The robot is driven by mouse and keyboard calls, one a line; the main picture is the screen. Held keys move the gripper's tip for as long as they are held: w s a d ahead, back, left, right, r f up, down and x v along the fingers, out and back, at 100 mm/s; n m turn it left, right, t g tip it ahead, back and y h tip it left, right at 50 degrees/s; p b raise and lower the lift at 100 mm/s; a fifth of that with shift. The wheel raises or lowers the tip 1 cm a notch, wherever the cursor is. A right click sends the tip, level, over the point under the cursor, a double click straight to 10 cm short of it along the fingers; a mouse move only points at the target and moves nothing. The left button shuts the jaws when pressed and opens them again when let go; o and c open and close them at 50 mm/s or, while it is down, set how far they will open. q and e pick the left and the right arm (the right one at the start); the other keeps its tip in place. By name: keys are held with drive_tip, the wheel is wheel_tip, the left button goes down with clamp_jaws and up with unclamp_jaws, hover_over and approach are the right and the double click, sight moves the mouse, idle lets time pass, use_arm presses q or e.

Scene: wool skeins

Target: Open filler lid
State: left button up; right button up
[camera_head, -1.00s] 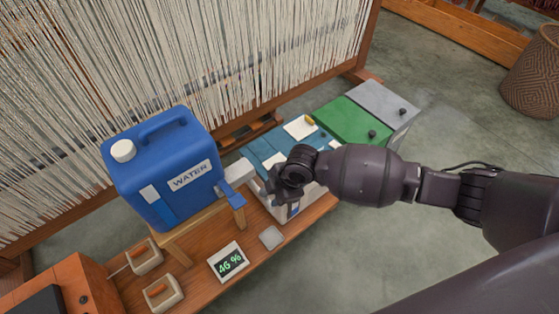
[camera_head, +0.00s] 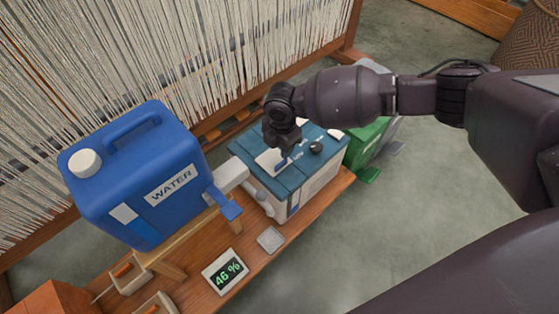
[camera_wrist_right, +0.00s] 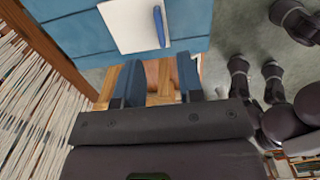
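A white box with a blue panelled top (camera_head: 245,145) stands on the wooden bench; a black knob (camera_head: 316,147) and pale labels show on the top. I cannot tell which panel is the filler lid. My right gripper (camera_head: 284,142) is over the middle of the blue top and hides part of it; contact cannot be told. In the right wrist view its two fingers (camera_wrist_right: 158,82) are apart with nothing held between them. Blue panels (camera_wrist_right: 80,35) and a white label with a blue strip (camera_wrist_right: 140,25) lie beyond the fingertips. My left gripper is not in view.
A blue water canister (camera_head: 135,185) with a white cap stands left of the box on a wooden stand, its white spout (camera_head: 228,174) beside the box. A 46 % display (camera_head: 225,271) lies in front. A green bin (camera_head: 362,143) is at right, partly behind my arm. Threads hang behind.

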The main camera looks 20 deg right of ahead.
sight(281, 163)
wheel_tip(281, 163, down, 8)
drive_tip(key=shift+f+b, duration=0.1)
drive_tip(key=shift+b, duration=1.15)
clamp_jaws()
